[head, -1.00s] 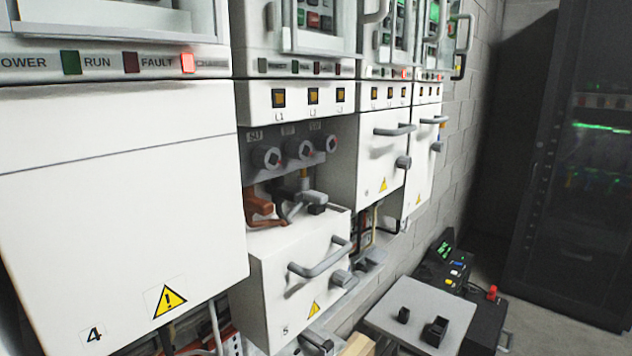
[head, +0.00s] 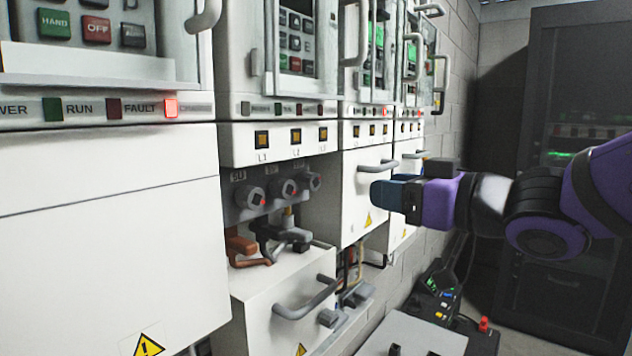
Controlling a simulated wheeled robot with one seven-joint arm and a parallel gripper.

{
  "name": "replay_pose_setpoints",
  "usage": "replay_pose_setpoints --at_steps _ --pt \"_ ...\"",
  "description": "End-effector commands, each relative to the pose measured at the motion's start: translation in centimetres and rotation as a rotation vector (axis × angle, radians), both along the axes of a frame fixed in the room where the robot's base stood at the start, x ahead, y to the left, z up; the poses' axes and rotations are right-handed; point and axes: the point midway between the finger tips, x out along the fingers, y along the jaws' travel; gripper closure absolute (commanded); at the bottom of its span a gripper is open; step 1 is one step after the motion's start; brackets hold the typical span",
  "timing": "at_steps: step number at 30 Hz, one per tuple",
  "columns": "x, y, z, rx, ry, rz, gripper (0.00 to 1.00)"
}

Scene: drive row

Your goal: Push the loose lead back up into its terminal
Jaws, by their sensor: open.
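In the head view, three round grey terminals (head: 288,188) with red marks sit in a row in the open bay of the second cabinet. Below them are a brown lead (head: 240,246), a dark lead (head: 265,235) and a grey lead (head: 292,235), crowded together above the lowered cover. A small tan piece (head: 287,216) shows between the terminals and the grey lead. I cannot tell which lead is loose. My gripper (head: 378,193) is open and empty, pointing left, to the right of the terminals and apart from them.
The white lowered cover (head: 265,285) with its bar handle (head: 307,298) juts out under the bay. A closed cover (head: 350,205) with a handle stands behind my gripper. A grey cart top (head: 420,335) is at the lower right, and a dark rack (head: 560,110) behind.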

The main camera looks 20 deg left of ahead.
Motion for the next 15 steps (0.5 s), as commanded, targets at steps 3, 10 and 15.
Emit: replay_pose_setpoints --at_steps 3,10,15 --pt "-1.2 2.0 -0.1 0.031 -0.003 0.089 0.58" --pt "-1.0 3.7 -0.1 0.041 -0.005 0.117 0.58" --pt "0.1 6.3 -0.1 0.041 -0.003 0.116 0.58"
